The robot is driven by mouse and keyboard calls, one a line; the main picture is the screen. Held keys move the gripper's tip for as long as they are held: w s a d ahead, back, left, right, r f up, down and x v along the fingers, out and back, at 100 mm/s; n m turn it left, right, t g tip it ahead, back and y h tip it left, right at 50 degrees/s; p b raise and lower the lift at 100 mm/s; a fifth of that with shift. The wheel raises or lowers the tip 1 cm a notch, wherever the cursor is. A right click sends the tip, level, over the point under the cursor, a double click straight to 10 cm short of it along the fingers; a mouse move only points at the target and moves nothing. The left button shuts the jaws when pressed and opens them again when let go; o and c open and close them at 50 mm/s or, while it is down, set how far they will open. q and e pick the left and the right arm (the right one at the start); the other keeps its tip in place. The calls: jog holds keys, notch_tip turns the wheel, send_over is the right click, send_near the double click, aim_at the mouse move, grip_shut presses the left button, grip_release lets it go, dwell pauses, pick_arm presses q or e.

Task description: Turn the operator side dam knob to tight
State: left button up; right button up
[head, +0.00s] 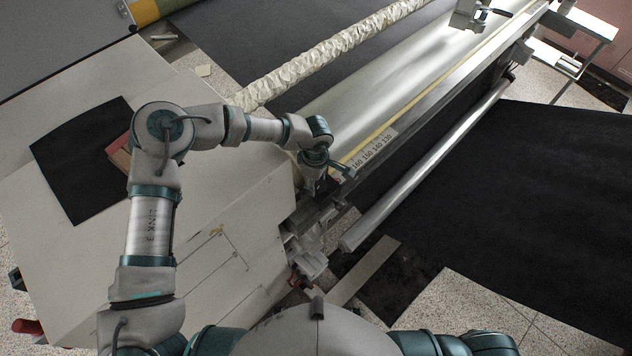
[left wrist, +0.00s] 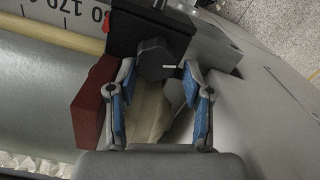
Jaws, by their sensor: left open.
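The side dam knob (left wrist: 157,60) is dark and rounded with a short white mark pointing to the right in the left wrist view. It sits on a black block (left wrist: 140,30) at the end of the machine. My left gripper (left wrist: 158,72) is open, with its blue-padded fingers on either side of the knob near their tips. I see a gap to the left finger; I cannot tell whether the right finger touches. In the head view my left gripper (head: 312,184) is at the near end of the roller trough, and the knob is hidden there. My right gripper is out of view.
A dark red block (left wrist: 92,103) lies beside the left finger. A numbered scale (head: 372,149) runs along the machine's edge. A wrinkled pale roll (head: 330,52) and a metal bar (head: 430,165) lie along the machine. Black sheet (head: 540,190) covers the right side.

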pick_arm(q)
jog(key=shift+d, duration=0.35)
jog(key=shift+c, duration=0.8)
jog(key=shift+d, duration=0.3)
jog(key=c, duration=0.4)
jog(key=shift+s+d+r, duration=0.1)
jog(key=shift+d, duration=0.15)
jog(key=c, duration=0.3)
jog(key=shift+a+f+n+b, duration=0.2)
jog(key=shift+a+n+b, duration=0.05)
jog(key=shift+n+b, duration=0.25)
jog(key=shift+f+n+b, duration=0.1)
jog(key=shift+n+b, duration=0.4)
jog(key=shift+n, duration=0.1)
jog(key=n+b, duration=0.1)
jog(key=n, duration=0.1)
jog(key=shift+n, duration=0.4)
jog(key=shift+r+n, duration=0.3)
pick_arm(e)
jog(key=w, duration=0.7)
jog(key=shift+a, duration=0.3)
